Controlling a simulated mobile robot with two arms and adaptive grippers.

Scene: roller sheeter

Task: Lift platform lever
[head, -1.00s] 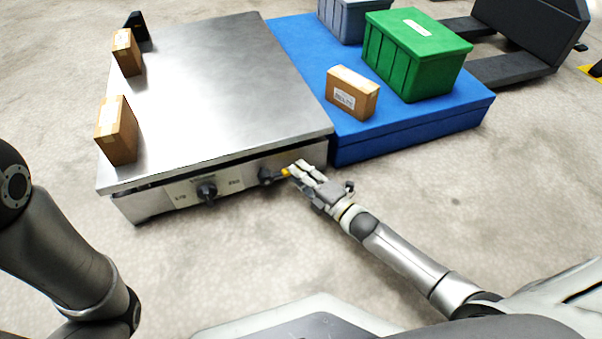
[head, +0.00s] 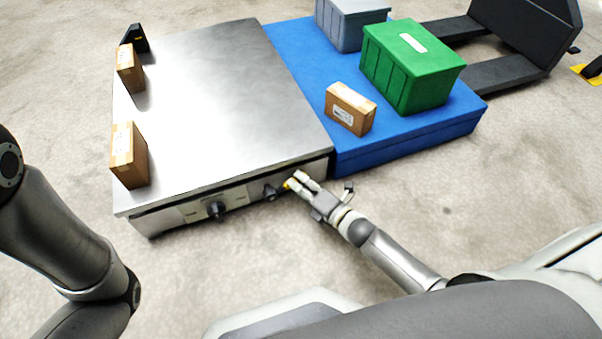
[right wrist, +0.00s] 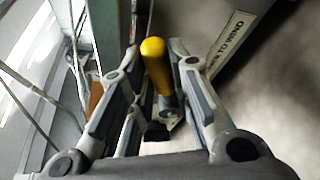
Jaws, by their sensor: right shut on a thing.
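The platform lever has a yellow grip (head: 288,185) on the right part of the platform's front panel, beside its dark hub (head: 270,192). In the right wrist view the yellow grip (right wrist: 155,62) stands between the two fingers. My right gripper (head: 299,180) is shut on this lever; its fingers (right wrist: 156,52) flank the handle and partly hide it in the head view. The metal platform (head: 220,90) has a flat, shiny top. My left arm shows at the left edge of the head view, but its gripper is out of view.
Two cardboard boxes (head: 128,155) (head: 130,68) stand along the platform's left edge. A dark knob (head: 216,209) sits left of the lever. A blue platform (head: 410,140) adjoins on the right, bearing a carton (head: 350,108), a green bin (head: 410,65) and a grey bin (head: 350,25).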

